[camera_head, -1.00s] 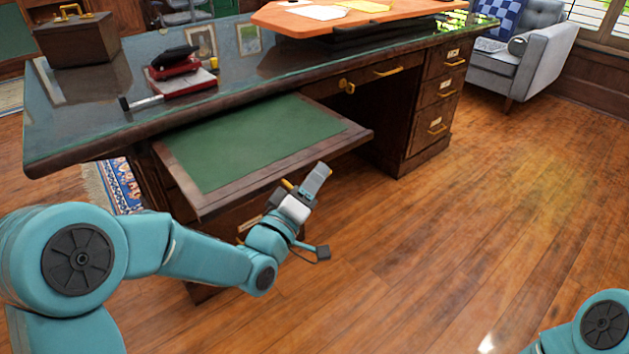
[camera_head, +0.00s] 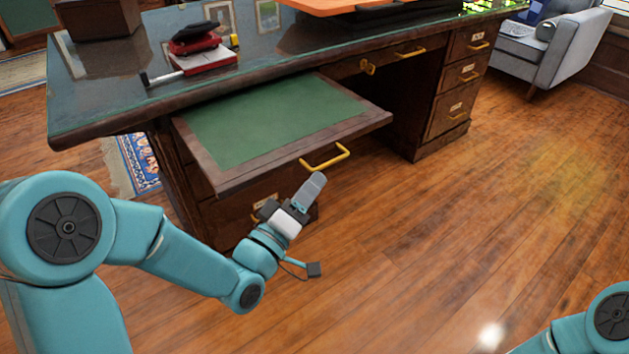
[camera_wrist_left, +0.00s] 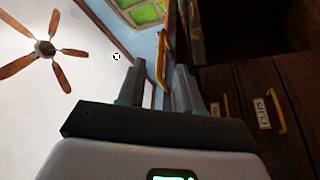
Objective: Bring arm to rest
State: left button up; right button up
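My left gripper (camera_head: 312,188) is in front of the desk, just below the brass handle (camera_head: 325,158) of the pulled-out green-topped board (camera_head: 265,120). In the left wrist view my left gripper (camera_wrist_left: 159,72) has its two fingers apart. The yellow handle (camera_wrist_left: 162,58) shows in the gap beyond them, and no object is clearly held. Of my right arm (camera_head: 612,318) only a joint shows at the lower right; its gripper is out of view.
The wooden desk (camera_head: 95,115) carries a red and black item (camera_head: 197,40) on a book (camera_head: 205,62). Drawers (camera_head: 458,105) stand to the right and a grey armchair (camera_head: 562,50) is at the back right. The wood floor (camera_head: 450,240) is clear.

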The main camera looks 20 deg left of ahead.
pick_arm(q)
jog(key=s+f+m+g+y, duration=0.1)
jog(key=s+f+g, duration=0.3)
jog(key=f, duration=0.8)
jog(key=s+f+m+g+y, duration=0.15)
jog(key=f+g, duration=0.45)
jog(key=f, duration=0.7)
jog(key=s+f+m+g, duration=0.3)
jog(key=s+f+g, duration=0.6)
jog(key=s+f, duration=0.55)
notch_tip(320, 180, up, 36)
jog(key=s+d+p, duration=0.2)
jog(key=p, duration=3.2)
jog(key=shift+s+m+p, duration=0.3)
jog(key=shift+s+m, duration=0.05)
jog(key=shift+s, duration=0.05)
pick_arm(e)
notch_tip(320, 180, up, 34)
jog(key=s+a, duration=0.1)
jog(key=s, duration=0.1)
jog(key=shift+a+n+g, duration=0.2)
jog(key=shift+n+g, duration=0.1)
jog(key=shift+g, duration=0.1)
pick_arm(q)
jog(key=shift+d, duration=0.1)
